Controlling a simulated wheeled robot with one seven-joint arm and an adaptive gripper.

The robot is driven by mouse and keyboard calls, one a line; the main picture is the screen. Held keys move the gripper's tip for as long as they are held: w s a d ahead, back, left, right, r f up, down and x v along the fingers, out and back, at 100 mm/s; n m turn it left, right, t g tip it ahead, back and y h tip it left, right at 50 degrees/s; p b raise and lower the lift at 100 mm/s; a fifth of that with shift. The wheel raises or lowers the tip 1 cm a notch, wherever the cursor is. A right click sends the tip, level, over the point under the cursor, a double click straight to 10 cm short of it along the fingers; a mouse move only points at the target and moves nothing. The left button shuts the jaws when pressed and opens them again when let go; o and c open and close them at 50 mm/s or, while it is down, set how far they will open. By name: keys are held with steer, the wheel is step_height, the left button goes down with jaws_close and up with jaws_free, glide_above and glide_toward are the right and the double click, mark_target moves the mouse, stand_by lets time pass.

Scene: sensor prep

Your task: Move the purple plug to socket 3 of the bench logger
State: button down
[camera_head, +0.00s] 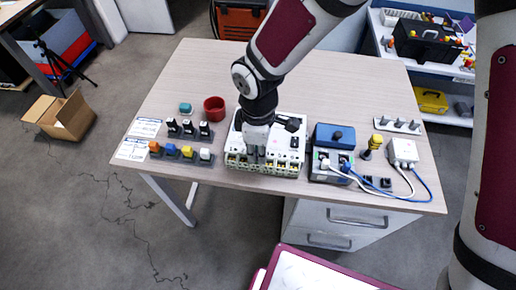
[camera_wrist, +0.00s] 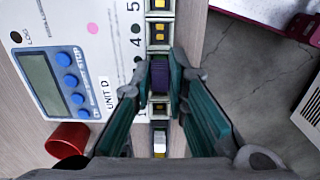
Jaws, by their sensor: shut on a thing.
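The white logger marked UNIT D (camera_wrist: 105,70) lies under my gripper, with a screen, blue buttons and a row of numbered sockets. In the head view this white unit (camera_head: 287,141) stands mid-table. My gripper (camera_wrist: 160,88) is shut on the purple plug (camera_wrist: 159,74), over the socket row below the number 4. The number beside the plug is hidden by a finger, and I cannot tell whether the plug is seated. A white plug or cap (camera_wrist: 160,151) shows at the row's lower end. In the head view my gripper (camera_head: 257,155) is at the unit's front socket row; the plug is hidden there.
A red cup (camera_head: 214,108) and several small coloured and black blocks (camera_head: 187,152) stand left of the logger. A blue box (camera_head: 335,137), a dark unit with cables (camera_head: 333,165) and a white box (camera_head: 403,150) are on the right. The table's back left (camera_head: 190,65) is clear.

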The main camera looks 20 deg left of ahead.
steer(key=shift+f, duration=0.2)
stand_by(0.5)
steer(key=c, duration=1.5)
jaws_free()
steer(key=shift+o, duration=0.8)
steer(key=shift+r+p, duration=2)
steer(key=shift+r, duration=1.5)
